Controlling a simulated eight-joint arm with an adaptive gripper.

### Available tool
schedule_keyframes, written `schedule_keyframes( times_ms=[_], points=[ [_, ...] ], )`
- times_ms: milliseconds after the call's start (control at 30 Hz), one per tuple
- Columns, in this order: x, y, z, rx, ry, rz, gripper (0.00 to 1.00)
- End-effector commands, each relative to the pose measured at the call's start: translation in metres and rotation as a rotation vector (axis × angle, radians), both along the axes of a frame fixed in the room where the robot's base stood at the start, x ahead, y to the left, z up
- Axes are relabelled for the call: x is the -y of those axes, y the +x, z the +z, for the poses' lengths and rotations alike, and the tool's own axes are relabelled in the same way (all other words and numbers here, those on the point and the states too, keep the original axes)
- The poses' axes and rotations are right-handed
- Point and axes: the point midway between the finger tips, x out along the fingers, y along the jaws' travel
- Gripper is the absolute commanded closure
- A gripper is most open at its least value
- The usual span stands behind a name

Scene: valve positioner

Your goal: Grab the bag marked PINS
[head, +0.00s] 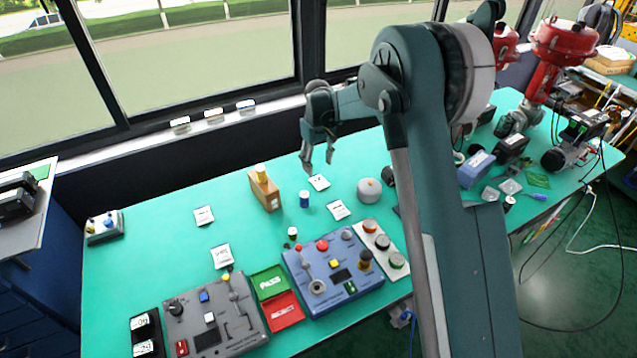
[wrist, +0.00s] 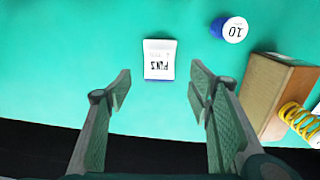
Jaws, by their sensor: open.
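The bag marked PINS is a small white packet (wrist: 160,60) lying flat on the green bench. Its lettering appears upside down in the wrist view. In the head view it shows as a white packet (head: 319,183) just below my gripper, its print too small to read there. My gripper (head: 318,168) is open and empty, pointing down above the bench. In the wrist view its two fingers (wrist: 158,90) stand apart on either side of the bag's line, with the bag beyond their tips. Neither finger appears to touch it.
A blue cylinder with a white top marked 10 (wrist: 234,29) stands close to the bag. Beside it is a wooden block (wrist: 276,92) with a yellow spring (wrist: 300,121). Other white packets (head: 338,209) (head: 204,215) (head: 222,256) lie apart. A grey round object (head: 369,190) stands to the right.

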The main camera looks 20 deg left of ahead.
Motion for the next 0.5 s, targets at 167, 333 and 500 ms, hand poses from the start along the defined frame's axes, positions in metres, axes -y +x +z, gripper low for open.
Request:
schedule_keyframes(
  times_ms=[167,333,500],
  points=[
    [-0.0005,-0.0001,-0.0006,-0.001,-0.001,0.001,0.48],
    [-0.0004,-0.0001,-0.0010,-0.001,-0.001,0.000,0.48],
    [-0.0004,0.0000,-0.0101,-0.001,-0.001,0.000,0.48]
  ],
)
